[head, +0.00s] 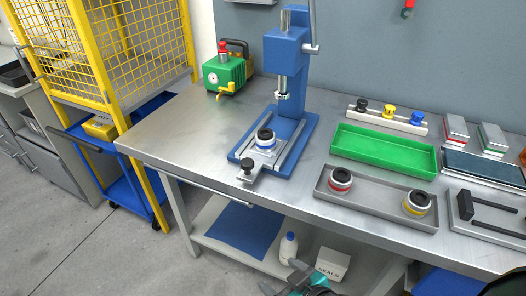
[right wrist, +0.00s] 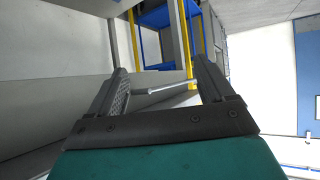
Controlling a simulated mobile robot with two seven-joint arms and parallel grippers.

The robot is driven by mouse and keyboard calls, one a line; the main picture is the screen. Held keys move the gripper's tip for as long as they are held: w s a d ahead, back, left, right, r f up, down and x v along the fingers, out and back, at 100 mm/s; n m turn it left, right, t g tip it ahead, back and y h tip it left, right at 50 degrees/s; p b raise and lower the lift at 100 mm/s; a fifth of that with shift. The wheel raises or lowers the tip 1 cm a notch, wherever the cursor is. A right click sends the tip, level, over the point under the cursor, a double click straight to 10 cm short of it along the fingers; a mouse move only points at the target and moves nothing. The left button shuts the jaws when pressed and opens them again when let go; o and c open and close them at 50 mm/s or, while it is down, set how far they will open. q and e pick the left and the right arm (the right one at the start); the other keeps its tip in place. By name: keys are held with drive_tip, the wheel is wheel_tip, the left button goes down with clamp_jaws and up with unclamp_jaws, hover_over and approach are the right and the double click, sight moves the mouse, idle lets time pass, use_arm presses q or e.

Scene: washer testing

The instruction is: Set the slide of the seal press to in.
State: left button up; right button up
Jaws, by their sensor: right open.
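The blue seal press (head: 286,57) stands upright near the middle of the bench in the head view. My right gripper (head: 284,277) is low at the bottom of the head view, below the bench top and away from the slide. It is open and empty, as the right wrist view (right wrist: 162,68) also shows. My left gripper is not in view.
A green tray (head: 384,163) and a grey tray (head: 372,208) with red- and yellow-banded parts lie right of the press. A green pump-like box (head: 224,73) stands behind left. The bench top (head: 185,130) left of the press is clear. A lower shelf holds a bottle (head: 288,248) and carton (head: 332,263).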

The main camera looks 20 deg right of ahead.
drive_tip(key=shift+c, duration=0.3)
drive_tip(key=shift+n, duration=0.3)
drive_tip(key=shift+c, duration=0.7)
drive_tip(key=shift+w+a+r+n, duration=0.1)
drive_tip(key=shift+w+r+n, duration=0.1)
drive_tip(key=shift+n, duration=0.6)
drive_tip(key=shift+c, duration=0.8)
drive_tip(key=n, duration=0.2)
drive_tip(key=w+r+n, duration=0.1)
drive_tip(key=n, duration=0.1)
drive_tip(key=w+r+n, duration=0.1)
drive_tip(key=n, duration=0.2)
drive_tip(key=shift+a+r+t+h, duration=0.1)
drive_tip(key=shift+r+t+h, duration=0.05)
drive_tip(key=shift+t+h, duration=0.2)
drive_tip(key=shift+c, duration=0.6)
drive_tip(key=n+t+h, duration=0.3)
drive_tip(key=n+t, duration=0.4)
drive_tip(key=n, duration=1.6)
approach(249, 168)
drive_tip(key=shift+g+y, duration=0.25)
drive_tip(key=w, duration=0.7)
drive_tip(key=w+d+p, duration=0.1)
drive_tip(key=w, duration=0.3)
drive_tip(key=shift+w+r, duration=0.25)
drive_tip(key=shift+r, duration=0.05)
